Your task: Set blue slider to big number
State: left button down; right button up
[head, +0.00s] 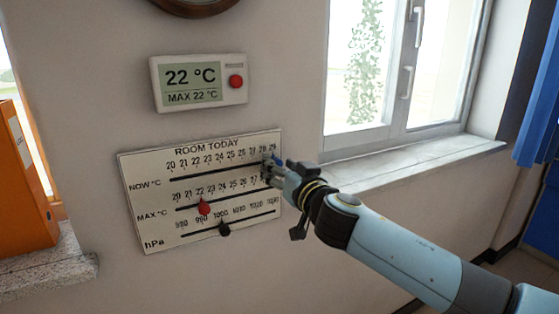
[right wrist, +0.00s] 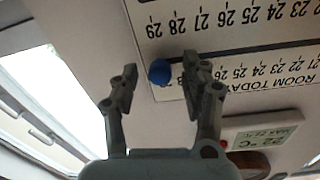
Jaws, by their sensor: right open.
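The blue slider knob (head: 279,160) sits at the right, high-number end of the top "NOW °C" slot on the white board (head: 160,190), around 28 to 29; its exact reading is partly hidden by my gripper. My left gripper is not in view.
A red slider (head: 205,208) sits low on the "MAX °C" slot, and a black slider (head: 223,229) on the hPa slot. Above hangs a display (head: 199,82) reading 22 °C, MAX 22 °C. A window sill (head: 400,165) juts out at right, an orange binder (head: 20,160) stands at left.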

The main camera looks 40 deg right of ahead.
jog(key=shift+w, duration=0.25)
grip_shut()
dwell(0.3)
